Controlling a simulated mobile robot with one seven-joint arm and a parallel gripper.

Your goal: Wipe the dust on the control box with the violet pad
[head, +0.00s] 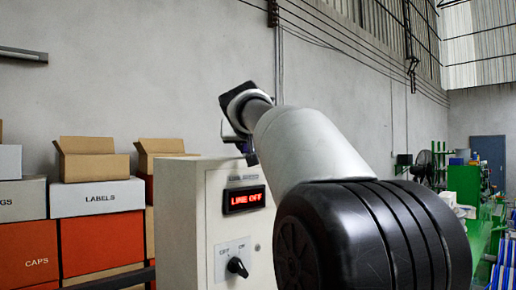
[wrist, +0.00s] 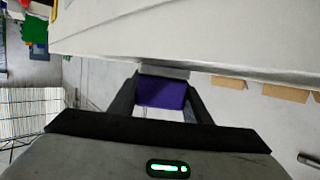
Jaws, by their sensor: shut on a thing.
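The control box (head: 185,215) is a pale cabinet with a red "LINE OFF" display (head: 244,199) and a black knob (head: 237,267) on its front. In the wrist view, its pale surface (wrist: 200,35) spans the top of the picture. My gripper (wrist: 164,88) is shut on the violet pad (wrist: 162,93), which sits between the dark fingers. A grey strip shows at the pad's far edge, close to the box; I cannot tell whether they touch. In the head view my arm reaches over the box's top, and the pad is not clearly visible there. I cannot make out any dust.
Cartons, one marked "LABELS" (head: 97,198), stand stacked left of the box. A plain grey wall (head: 150,90) rises behind. Green machinery (head: 465,185) and a fan (head: 423,166) stand far to the right.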

